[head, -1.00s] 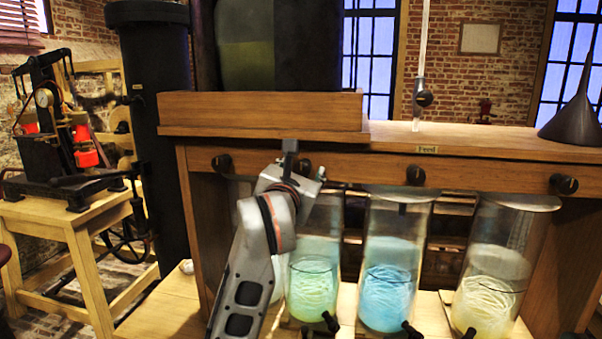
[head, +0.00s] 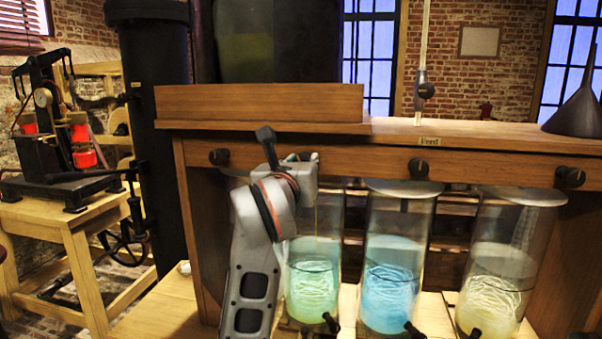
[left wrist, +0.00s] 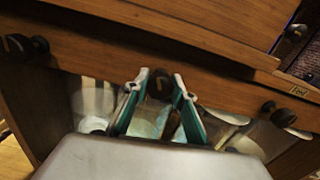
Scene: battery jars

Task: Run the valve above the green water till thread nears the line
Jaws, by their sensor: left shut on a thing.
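The green-water jar (head: 314,285) stands under the wooden rail, just right of my left arm. Pale coiled thread lies in its lower part, and a dark line rings the glass close to the top of the coils. The exact gap is too small to tell. My left gripper (head: 308,160) is at the rail above this jar. In the left wrist view its two green-padded fingers (left wrist: 160,95) are closed around a dark valve knob (left wrist: 160,82). In the head view that knob is mostly hidden by the gripper. My right gripper is not in view.
Other dark knobs sit along the rail, one left (head: 219,157), one above the blue-water jar (head: 389,290) and one above the yellowish jar (head: 488,295). Another jar is mostly hidden behind my left arm. A dark funnel (head: 578,108) stands on the shelf at right.

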